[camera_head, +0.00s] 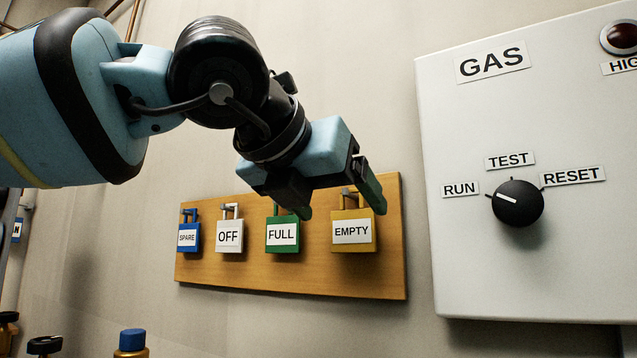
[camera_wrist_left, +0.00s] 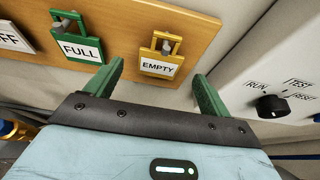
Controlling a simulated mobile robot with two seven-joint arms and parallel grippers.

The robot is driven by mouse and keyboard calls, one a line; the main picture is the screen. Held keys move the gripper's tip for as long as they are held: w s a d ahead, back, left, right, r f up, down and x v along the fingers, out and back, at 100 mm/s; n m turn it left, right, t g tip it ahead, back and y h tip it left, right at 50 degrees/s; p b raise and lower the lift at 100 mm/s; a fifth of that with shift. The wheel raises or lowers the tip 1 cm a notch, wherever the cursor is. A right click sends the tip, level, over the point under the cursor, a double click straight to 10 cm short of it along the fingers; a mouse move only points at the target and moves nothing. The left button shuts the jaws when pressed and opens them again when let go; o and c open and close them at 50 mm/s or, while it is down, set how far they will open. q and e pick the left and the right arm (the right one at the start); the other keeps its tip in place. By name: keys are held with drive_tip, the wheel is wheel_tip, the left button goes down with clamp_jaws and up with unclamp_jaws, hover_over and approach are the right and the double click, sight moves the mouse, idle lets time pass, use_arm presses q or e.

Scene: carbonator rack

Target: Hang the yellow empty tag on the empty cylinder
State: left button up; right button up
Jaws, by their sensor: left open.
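The yellow EMPTY tag (camera_head: 353,232) is padlock-shaped with a white label and hangs from a peg at the right end of a wooden board (camera_head: 300,279). It also hangs there in the left wrist view (camera_wrist_left: 160,64). My left gripper (camera_head: 340,203) is open, with green fingers, in front of the board's upper edge. In the left wrist view its fingertips (camera_wrist_left: 158,75) lie to either side of the yellow tag, apart from it. No cylinder can be clearly made out as the empty one. My right gripper is not in view.
Green FULL (camera_head: 283,235), white OFF (camera_head: 230,236) and blue SPARE (camera_head: 188,237) tags hang left of the yellow one. A white GAS box (camera_head: 470,270) with a black knob (camera_head: 518,203) stands close on the right. A blue-capped top (camera_head: 131,341) and dark knobs show at lower left.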

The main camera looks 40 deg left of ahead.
sight(351, 221)
use_arm(q)
drive_tip(key=shift+x, duration=1.65)
drive_tip(key=shift+s, duration=0.1)
drive_tip(key=c, duration=1.1)
drive_tip(key=shift+o, duration=0.2)
drive_tip(key=shift+r, duration=0.1)
drive_tip(key=shift+r+p, duration=0.35)
drive_tip(key=shift+r, duration=0.15)
drive_tip(key=shift+s+d+b, duration=0.15)
drive_tip(key=shift+s+b, duration=0.1)
drive_tip(key=shift+s, duration=0.45)
drive_tip(key=shift+s+d+b, duration=0.2)
drive_tip(key=shift+s, duration=0.55)
drive_tip(key=shift+s, duration=0.1)
drive_tip(key=f+v, duration=0.1)
drive_tip(key=v, duration=0.5)
drive_tip(key=shift+s+d, duration=0.15)
drive_tip(key=shift+s, duration=0.35)
drive_tip(key=shift+s+f, duration=0.1)
